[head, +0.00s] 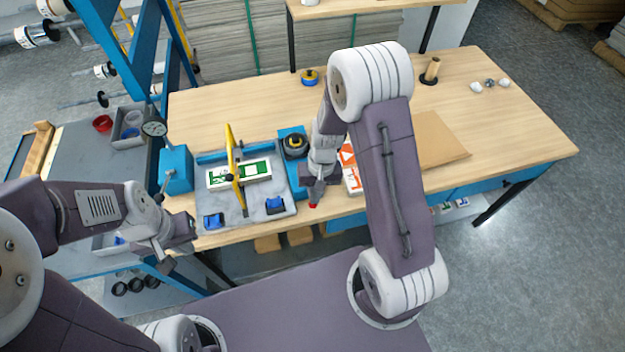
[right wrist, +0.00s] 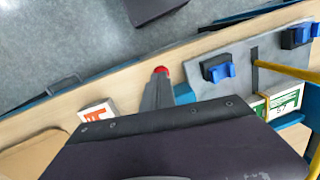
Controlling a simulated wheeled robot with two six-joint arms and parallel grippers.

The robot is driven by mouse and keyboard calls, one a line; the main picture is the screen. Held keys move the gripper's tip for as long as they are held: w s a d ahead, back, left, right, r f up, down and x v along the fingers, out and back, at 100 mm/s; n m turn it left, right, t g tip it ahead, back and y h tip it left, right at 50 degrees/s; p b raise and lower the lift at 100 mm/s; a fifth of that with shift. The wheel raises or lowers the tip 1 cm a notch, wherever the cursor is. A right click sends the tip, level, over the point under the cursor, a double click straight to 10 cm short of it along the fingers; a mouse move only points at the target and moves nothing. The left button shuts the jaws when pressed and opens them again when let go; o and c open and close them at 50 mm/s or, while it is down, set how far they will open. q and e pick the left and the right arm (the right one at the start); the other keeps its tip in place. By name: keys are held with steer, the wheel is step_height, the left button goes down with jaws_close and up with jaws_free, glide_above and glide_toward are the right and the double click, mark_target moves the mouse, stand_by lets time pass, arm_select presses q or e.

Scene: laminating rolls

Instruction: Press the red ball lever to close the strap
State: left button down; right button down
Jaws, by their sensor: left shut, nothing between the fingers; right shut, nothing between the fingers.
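The red ball (head: 313,206) of the lever shows at the table's front edge, right of the grey fixture plate (head: 285,212). My right gripper (head: 314,193) is shut, with its fingertips right at the ball; I cannot tell whether they touch it. In the right wrist view the red ball (right wrist: 161,70) shows just beyond the tips of the shut fingers (right wrist: 158,88). The lever's arm is hidden. My left gripper (head: 170,243) is shut and empty, left of the plate.
Two blue clamps (head: 214,221) (head: 275,205) sit at the plate's front. A blue stand with a dial gauge (head: 177,168) is at left.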

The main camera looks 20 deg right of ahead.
steer(key=shift+s+f, duration=0.1)
steer(key=shift+s, duration=0.05)
